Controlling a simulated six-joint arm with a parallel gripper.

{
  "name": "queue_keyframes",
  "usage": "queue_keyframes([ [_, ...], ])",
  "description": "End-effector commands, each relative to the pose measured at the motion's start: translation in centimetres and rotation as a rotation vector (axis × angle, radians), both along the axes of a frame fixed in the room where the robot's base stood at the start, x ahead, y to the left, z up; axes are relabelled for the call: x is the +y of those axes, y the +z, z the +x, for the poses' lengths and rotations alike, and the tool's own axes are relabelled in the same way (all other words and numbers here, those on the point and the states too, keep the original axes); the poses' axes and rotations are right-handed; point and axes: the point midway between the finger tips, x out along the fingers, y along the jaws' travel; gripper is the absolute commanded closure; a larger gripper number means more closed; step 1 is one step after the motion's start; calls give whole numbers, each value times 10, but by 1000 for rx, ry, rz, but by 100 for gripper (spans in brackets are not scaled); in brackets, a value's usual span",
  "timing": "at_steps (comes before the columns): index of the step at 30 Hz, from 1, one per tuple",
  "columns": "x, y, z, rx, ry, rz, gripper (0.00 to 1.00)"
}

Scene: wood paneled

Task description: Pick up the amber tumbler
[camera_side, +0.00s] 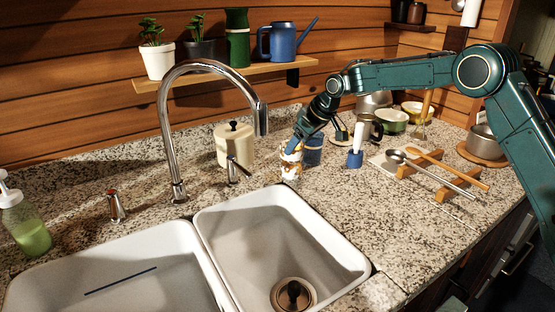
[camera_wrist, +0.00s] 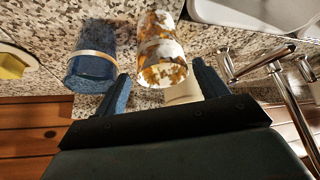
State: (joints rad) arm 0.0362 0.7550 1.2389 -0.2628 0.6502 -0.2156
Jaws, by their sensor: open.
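The amber tumbler (camera_side: 290,168), white with amber-brown patches, stands upright on the speckled counter behind the right sink basin. In the wrist view the amber tumbler (camera_wrist: 161,50) lies ahead of and between my two fingers. My gripper (camera_side: 297,146) is open at the tumbler, angled down from the upper right; its fingers (camera_wrist: 162,72) show on either side of the tumbler's near end, with no clear contact. A blue tumbler with a pale band (camera_wrist: 92,62) stands close to the left finger; it also shows just right of the amber one in the side view (camera_side: 313,152).
A cream lidded canister (camera_side: 234,146) and the chrome faucet (camera_side: 167,130) stand to the left. The double sink (camera_side: 215,228) is in front. A blue holder (camera_side: 355,159) and a rack with spoons (camera_side: 430,172) are to the right. A shelf (camera_side: 220,77) hangs above.

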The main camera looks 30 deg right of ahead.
Motion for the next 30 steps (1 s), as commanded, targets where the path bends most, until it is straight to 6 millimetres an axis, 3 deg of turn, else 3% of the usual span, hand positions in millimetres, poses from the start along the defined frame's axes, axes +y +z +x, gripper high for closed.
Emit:
queue_keyframes([
  [11, 2, -7, 3, 0, 1, 0, 28],
  [22, 10, -40, 20, 1, 1, 0, 28],
  [30, 11, -48, 24, 0, 0, 0, 28],
])
